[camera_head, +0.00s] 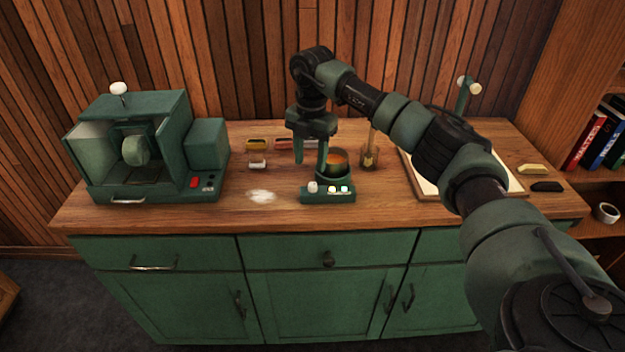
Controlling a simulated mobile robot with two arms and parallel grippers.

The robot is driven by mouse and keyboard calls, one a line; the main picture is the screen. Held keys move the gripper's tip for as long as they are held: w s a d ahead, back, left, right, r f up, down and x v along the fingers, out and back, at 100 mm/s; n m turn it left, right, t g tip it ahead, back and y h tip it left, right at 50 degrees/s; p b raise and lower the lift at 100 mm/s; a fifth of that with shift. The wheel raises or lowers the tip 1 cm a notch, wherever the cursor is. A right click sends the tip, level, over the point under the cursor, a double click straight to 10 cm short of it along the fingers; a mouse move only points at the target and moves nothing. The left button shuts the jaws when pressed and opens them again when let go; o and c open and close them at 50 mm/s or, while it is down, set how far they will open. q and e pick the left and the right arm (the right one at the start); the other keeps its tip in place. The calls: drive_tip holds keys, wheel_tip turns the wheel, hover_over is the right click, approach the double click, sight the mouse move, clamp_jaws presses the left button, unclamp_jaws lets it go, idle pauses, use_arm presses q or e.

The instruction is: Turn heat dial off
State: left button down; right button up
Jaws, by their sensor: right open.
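A small green heating unit (327,196) sits near the front middle of the wooden counter. Its front panel carries a pale round dial (313,187) at the left and several small lit spots to the right. A pot with orange-brown contents (337,163) stands on the unit. My right gripper (310,166) reaches in from the right and points down, open, just above and behind the dial. Its fingers look apart from the dial, and one finger partly covers the pot. Which way the dial is turned is too small to tell. My left gripper is not in view.
A green machine (140,150) with a wheel stands at the left. White powder (261,196) lies left of the heater. A jar with a brush (369,156) stands close right of the pot. A pale board (425,180) lies farther right, partly behind my arm.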

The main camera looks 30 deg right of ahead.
sight(313, 183)
drive_tip(key=shift+s+d, duration=0.15)
drive_tip(key=shift+d, duration=0.25)
wheel_tip(313, 183, down, 6)
drive_tip(key=shift+f+p, duration=0.1)
drive_tip(key=shift+p, duration=0.85)
drive_tip(key=shift+a+f, duration=0.1)
drive_tip(key=shift+f, duration=0.55)
clamp_jaws()
